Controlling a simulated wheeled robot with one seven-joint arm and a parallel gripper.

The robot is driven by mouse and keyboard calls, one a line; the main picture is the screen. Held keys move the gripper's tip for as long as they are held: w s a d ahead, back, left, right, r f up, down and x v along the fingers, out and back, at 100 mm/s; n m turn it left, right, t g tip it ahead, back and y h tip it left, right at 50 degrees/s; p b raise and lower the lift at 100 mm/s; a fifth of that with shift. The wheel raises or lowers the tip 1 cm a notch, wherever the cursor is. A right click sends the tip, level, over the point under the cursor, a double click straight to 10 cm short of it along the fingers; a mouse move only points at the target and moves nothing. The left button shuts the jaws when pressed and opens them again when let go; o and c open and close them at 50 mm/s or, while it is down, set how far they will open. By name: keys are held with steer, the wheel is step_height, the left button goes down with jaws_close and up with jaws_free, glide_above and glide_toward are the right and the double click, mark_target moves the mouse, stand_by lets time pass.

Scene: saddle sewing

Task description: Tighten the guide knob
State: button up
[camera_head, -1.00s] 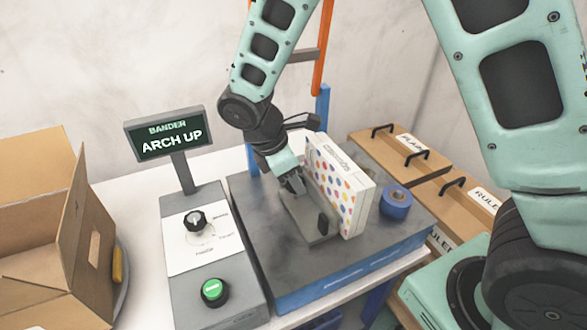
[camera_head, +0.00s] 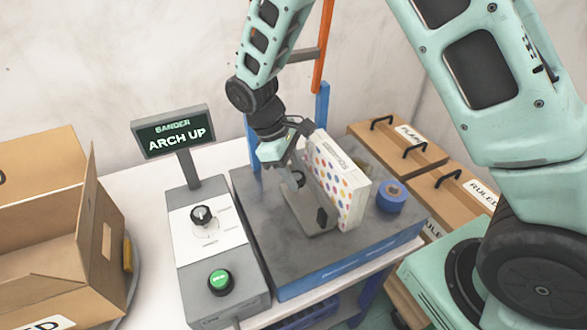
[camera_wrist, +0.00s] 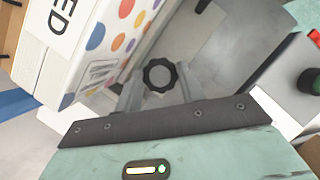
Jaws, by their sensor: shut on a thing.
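The guide knob (camera_wrist: 160,75) is a black, lobed ring-shaped knob in the middle of the wrist view. My gripper (camera_head: 294,177) points down at it, and its two grey fingers are shut on the knob, one on each side. In the head view the knob is small and mostly hidden by the gripper. The guide (camera_head: 311,217) is a grey plate on the dark table top with a black block at its near end. A white box with coloured dots (camera_head: 337,182) stands upright along the guide's right side.
A blue tape roll (camera_head: 391,196) lies right of the box. An open cardboard box (camera_head: 53,235) is at far left. Wooden cases (camera_head: 400,150) are behind right.

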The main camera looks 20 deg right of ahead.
stand_by(0.4)
steer(key=o, duration=1)
steer(key=b+v, duration=0.1)
steer(key=v, duration=0.6)
steer(key=shift+w+r, duration=0.1)
steer(key=shift+r, duration=0.15)
steer(key=s+a+r+t+y, duration=0.1)
steer(key=s, duration=0.6)
steer(key=s+a+r+m+t+y, duration=0.1)
steer(key=s+a+r, duration=0.1)
steer(key=s, duration=0.6)
steer(key=s+a+r+m+t+y, duration=0.1)
steer(key=s+a+y, duration=0.1)
steer(key=s, duration=0.6)
steer(key=shift+s+r, duration=0.1)
steer(key=shift+r, duration=0.3)
